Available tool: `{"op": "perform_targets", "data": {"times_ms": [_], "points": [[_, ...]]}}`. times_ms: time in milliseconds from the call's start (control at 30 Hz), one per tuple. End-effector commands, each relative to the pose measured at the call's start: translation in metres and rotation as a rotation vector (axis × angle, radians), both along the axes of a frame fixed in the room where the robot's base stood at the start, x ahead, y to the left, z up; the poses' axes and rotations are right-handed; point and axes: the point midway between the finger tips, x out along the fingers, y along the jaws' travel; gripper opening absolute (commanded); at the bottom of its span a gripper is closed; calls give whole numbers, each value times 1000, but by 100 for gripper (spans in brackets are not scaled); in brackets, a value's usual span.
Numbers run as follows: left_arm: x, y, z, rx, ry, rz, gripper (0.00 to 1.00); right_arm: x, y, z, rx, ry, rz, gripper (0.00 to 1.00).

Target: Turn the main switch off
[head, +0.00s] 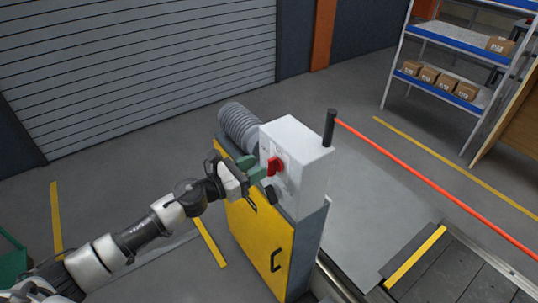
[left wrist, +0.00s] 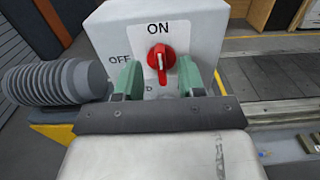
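The main switch is a red rotary knob (head: 274,165) on the face of a light grey box (head: 308,158) on a yellow-fronted cabinet. In the left wrist view, the knob (left wrist: 161,60) stands roughly upright, pointing at the ON label (left wrist: 158,28); the OFF label (left wrist: 119,60) is to its left. My left gripper (head: 261,180) is in front of the box face. Its green fingers also show in the left wrist view (left wrist: 158,80), open, one to each side of the knob and nearer the camera, with a gap on both sides. My right gripper is not in view.
A grey ribbed cylinder (head: 239,126) sits beside the box. A red bar (head: 430,155) runs from a dark post (head: 330,128) across the walkway to the right. The yellow cabinet door (head: 258,240) is below my gripper. A shelf with cartons (head: 437,79) stands at the back right.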

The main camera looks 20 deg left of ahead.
Motion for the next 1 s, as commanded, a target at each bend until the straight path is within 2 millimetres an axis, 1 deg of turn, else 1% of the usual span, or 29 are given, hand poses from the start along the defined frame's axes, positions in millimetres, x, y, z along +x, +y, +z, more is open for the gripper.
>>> {"op": "perform_targets", "data": {"times_ms": [33, 100, 233, 400, 633, 667, 900, 1000], "points": [[8, -6, 4, -4, -1, 1, 39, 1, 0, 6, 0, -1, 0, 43], [17, -14, 3, -3, 0, 0, 39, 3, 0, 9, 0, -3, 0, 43], [30, -22, 1, -2, 0, 2, 39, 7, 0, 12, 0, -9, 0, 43], [36, -28, 0, -1, 2, 1, 39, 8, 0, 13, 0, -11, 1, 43], [37, -28, -1, -2, 3, 1, 39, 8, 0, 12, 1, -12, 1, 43], [36, -28, -1, -2, 3, 1, 38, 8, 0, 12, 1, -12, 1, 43], [36, -28, -1, -2, 3, 1, 1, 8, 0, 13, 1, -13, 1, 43], [36, -28, -1, -2, 3, 1, 0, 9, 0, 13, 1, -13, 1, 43]]}}
